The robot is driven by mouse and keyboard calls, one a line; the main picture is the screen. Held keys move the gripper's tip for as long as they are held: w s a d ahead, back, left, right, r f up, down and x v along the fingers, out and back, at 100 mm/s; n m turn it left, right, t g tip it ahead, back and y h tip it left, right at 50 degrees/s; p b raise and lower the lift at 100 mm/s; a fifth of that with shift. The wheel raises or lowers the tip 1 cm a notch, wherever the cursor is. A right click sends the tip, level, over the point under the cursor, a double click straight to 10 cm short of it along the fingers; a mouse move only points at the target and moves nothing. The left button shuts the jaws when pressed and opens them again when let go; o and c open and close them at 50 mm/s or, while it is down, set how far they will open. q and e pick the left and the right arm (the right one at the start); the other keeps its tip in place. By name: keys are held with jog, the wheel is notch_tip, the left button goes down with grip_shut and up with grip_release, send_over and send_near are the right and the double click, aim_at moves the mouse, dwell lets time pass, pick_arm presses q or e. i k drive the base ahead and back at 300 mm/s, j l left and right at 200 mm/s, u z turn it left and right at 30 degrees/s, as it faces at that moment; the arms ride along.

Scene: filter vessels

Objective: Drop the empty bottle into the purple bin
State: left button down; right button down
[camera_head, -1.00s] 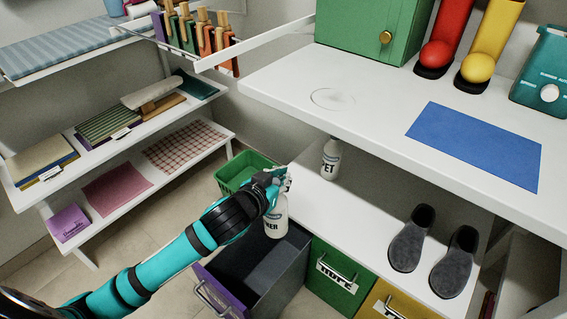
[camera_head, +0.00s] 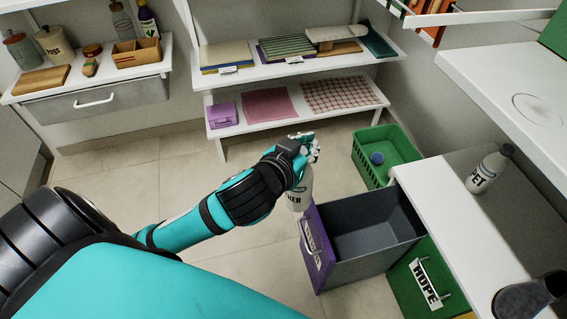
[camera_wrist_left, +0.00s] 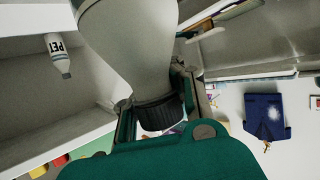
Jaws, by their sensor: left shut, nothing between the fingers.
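My left gripper (camera_head: 302,150) is shut, left of the pulled-out purple-fronted bin. A pale bottle with dark lettering (camera_head: 297,198) hangs upright right below its fingers. In the left wrist view this bottle (camera_wrist_left: 135,45) fills the upper middle, its black cap (camera_wrist_left: 160,112) close to the fingers; I cannot make out how the fingers touch it. The purple bin (camera_head: 318,248) is a grey, open-topped box with a purple front and a handle, and its inside looks empty. Another white bottle marked PET (camera_head: 485,172) stands on the white bench.
A green-fronted bin (camera_head: 425,280) is beside the purple one. Shelves line the back wall. The tiled floor left of the bin is clear.

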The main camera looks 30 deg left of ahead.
aim_at(353, 250)
jog(key=u, duration=0.55)
jog(key=i+j+z, duration=0.1)
jog(key=z, duration=0.35)
jog(key=j+z, duration=0.1)
jog(key=z, duration=0.35)
jog(key=i+j+z, duration=0.1)
jog(key=z, duration=0.35)
jog(key=j, duration=0.1)
